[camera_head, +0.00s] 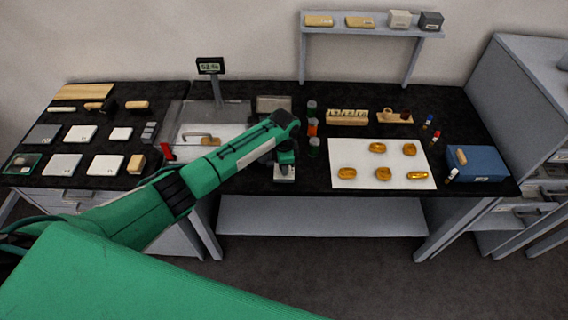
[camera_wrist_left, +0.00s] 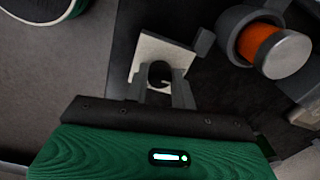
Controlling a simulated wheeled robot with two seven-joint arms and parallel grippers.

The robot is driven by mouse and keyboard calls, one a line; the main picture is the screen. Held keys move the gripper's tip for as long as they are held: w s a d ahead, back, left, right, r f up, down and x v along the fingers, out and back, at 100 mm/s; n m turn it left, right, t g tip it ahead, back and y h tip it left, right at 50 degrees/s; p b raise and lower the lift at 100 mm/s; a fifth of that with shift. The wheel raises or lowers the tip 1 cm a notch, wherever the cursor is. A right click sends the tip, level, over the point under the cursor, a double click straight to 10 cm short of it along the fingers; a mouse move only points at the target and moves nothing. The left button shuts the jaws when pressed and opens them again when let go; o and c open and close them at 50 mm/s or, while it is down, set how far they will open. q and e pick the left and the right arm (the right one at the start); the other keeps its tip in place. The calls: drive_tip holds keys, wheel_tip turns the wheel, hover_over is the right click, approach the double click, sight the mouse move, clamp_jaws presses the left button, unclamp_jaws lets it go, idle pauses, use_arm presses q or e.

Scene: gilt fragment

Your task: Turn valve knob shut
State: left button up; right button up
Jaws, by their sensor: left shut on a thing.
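The valve knob (camera_wrist_left: 159,70) is a dark round piece on a pale square base plate (camera_wrist_left: 165,48) in the left wrist view. My left gripper (camera_wrist_left: 160,88) is shut on the knob, with one finger on each side of it. The fingers hide part of the knob. In the head view my left gripper (camera_head: 285,162) points down at the bench's front edge, over the small pale base (camera_head: 284,179); the knob itself is hidden there. How far the knob is turned cannot be told. My right gripper is not in view.
Small jars, one with orange contents (camera_head: 312,127), stand close to the gripper's right. A white sheet (camera_head: 400,178) with several gold pieces lies further right, near a blue box (camera_head: 476,160). A scale display (camera_head: 210,66) stands behind my arm.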

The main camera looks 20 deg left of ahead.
use_arm(q)
drive_tip(key=shift+w+r, duration=0.1)
drive_tip(key=o, duration=1)
wheel_tip(320, 180, up, 14)
drive_tip(key=b, duration=0.4)
